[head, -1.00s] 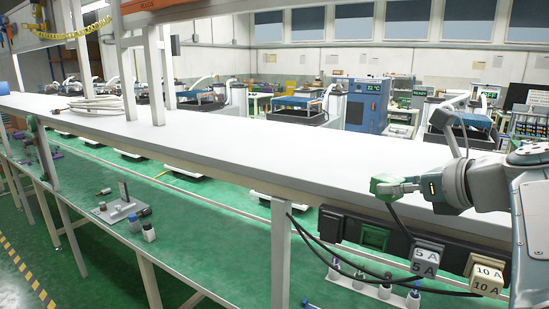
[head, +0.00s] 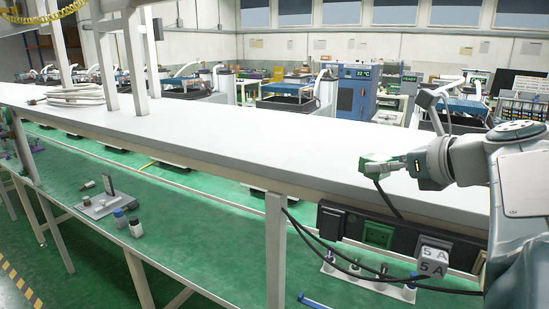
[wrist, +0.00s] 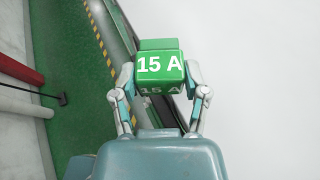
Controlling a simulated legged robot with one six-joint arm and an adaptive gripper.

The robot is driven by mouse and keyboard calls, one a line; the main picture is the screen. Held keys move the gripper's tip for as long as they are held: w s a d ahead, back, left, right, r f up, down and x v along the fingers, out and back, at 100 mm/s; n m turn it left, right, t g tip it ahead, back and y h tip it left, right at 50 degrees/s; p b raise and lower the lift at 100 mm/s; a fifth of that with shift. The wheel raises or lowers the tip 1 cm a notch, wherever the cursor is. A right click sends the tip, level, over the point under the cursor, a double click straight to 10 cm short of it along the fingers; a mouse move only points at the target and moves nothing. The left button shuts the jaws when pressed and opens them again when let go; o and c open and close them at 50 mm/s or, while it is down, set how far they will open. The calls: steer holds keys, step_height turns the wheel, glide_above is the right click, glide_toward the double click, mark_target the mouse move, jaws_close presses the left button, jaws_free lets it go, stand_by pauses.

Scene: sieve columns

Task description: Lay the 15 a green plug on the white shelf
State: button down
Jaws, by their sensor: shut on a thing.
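The green plug (wrist: 160,66), marked 15 A, is between the two fingers of my gripper (wrist: 160,88) in the wrist view. In the head view the plug (head: 372,168) is at the tip of my gripper (head: 390,166), at the right, with a dark cord hanging from it. My gripper is shut on the plug. In the picture the plug overlaps the front part of the white shelf (head: 230,128); whether it touches the surface I cannot tell. In the wrist view the shelf (wrist: 265,90) fills the right side.
A dark socket strip runs under the shelf's front edge, with an empty green socket (head: 379,234) and a white 5 A plug (head: 434,258). A coiled cable (head: 75,95) lies on the shelf at the left. The shelf's middle is clear.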

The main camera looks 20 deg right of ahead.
steer(key=shift+w+d+f, duration=0.2)
steer(key=shift+w+d, duration=0.6)
steer(key=shift+d, duration=0.15)
steer(key=shift+w+d+f, duration=0.25)
steer(key=shift+w+d, duration=0.6)
steer(key=shift+d, duration=0.1)
steer(key=shift+w+d+f, duration=0.2)
steer(key=shift+w+d, duration=0.6)
steer(key=shift+d, duration=0.15)
steer(key=shift+f, duration=0.7)
steer(key=shift+a, duration=0.1)
jaws_free()
steer(key=shift+s, duration=0.1)
steer(key=v, duration=1.2)
steer(key=shift+f, duration=0.1)
